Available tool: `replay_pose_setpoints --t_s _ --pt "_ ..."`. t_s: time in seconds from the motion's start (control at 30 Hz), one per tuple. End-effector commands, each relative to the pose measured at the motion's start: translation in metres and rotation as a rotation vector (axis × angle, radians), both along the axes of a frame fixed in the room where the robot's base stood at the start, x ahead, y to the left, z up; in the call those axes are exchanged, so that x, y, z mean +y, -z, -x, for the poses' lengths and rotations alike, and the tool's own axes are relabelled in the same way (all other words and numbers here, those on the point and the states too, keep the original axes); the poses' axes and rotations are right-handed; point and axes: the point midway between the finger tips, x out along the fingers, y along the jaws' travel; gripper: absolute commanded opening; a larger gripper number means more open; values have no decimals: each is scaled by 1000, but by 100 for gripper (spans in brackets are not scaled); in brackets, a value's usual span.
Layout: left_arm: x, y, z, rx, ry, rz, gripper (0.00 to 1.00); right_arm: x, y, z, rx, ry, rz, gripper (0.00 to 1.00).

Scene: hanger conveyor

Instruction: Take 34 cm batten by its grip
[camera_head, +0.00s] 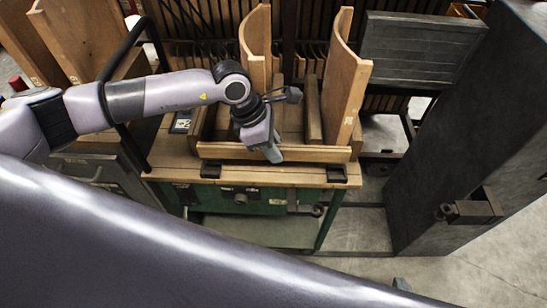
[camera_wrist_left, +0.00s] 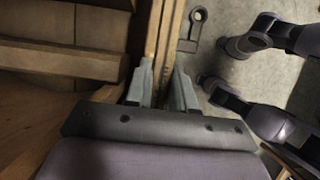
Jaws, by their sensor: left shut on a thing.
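A long, thin wooden batten (camera_head: 315,154) lies along the front edge of the wooden bench top, in front of the curved wooden pieces. My left gripper (camera_head: 273,153) reaches down onto it from behind, near the middle of its length. In the left wrist view the two grey fingers (camera_wrist_left: 162,90) stand on either side of a narrow wooden strip (camera_wrist_left: 166,35) and are shut on it. The strip's lower part is hidden between the fingers and behind the gripper body.
Two upright curved wooden pieces (camera_head: 346,80) stand behind the batten. Black brackets (camera_head: 336,173) sit on the front edge of the green workbench (camera_head: 250,200). A tall dark cabinet (camera_head: 465,140) stands at the right. Open floor (camera_head: 350,230) lies between bench and cabinet.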

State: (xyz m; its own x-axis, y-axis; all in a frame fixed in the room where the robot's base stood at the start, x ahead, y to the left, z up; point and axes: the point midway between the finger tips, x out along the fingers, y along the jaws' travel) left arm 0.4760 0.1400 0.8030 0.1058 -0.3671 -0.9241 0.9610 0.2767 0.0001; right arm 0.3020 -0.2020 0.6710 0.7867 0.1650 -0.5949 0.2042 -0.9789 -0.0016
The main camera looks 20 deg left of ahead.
Motion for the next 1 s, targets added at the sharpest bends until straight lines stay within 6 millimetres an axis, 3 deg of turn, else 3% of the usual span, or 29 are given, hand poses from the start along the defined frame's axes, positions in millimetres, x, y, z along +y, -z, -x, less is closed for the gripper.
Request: replay_pose_setpoints --t_s 0.6,1.0 --pt "-1 -126 -1 -5 -1 3 0 0 6 0 3 0 -2 0" --pt "-1 -195 0 -3 1 2 0 1 5 -1 0 1 -5 0"
